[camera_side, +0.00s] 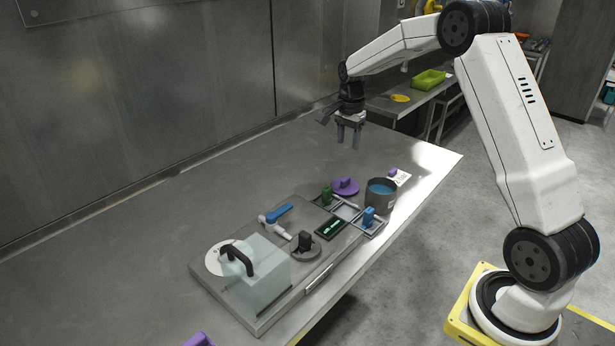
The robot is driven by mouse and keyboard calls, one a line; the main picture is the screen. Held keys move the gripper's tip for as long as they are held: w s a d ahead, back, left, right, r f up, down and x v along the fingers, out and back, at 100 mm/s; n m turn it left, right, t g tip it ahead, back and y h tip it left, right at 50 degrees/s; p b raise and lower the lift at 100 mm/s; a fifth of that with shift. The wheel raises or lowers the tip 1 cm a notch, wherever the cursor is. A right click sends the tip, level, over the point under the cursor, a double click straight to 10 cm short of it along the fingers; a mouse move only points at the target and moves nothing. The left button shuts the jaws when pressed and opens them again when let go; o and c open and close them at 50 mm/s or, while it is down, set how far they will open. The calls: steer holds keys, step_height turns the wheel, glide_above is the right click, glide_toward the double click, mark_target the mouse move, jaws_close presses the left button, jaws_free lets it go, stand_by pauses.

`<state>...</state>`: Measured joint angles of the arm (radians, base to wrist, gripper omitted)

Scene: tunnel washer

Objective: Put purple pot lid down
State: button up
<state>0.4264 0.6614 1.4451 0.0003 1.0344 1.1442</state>
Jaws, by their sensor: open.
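The purple pot lid (344,187) lies flat on the steel table, knob up, just behind and left of a grey pot (381,194) with blue liquid inside. The pot is uncovered. My gripper (348,141) points down above the table, higher than the lid and apart from it. Its fingers are open and nothing is between them.
A flat panel (220,279) holds a clear box (262,274) with a black handle, a blue-handled valve (277,213), a dark knob (304,241) and a small display (330,228). A frame with green and blue blocks (369,217) adjoins it. The table's left side is clear.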

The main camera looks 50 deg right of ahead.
steer(key=shift+a, duration=0.1)
steer(key=s+a+f+n+t, duration=0.2)
steer(key=s+a+f+n, duration=0.1)
steer(key=s+a+n, duration=1.5)
steer(key=s+a, duration=0.2)
steer(key=a, duration=0.1)
steer(key=shift+a+t, duration=0.3)
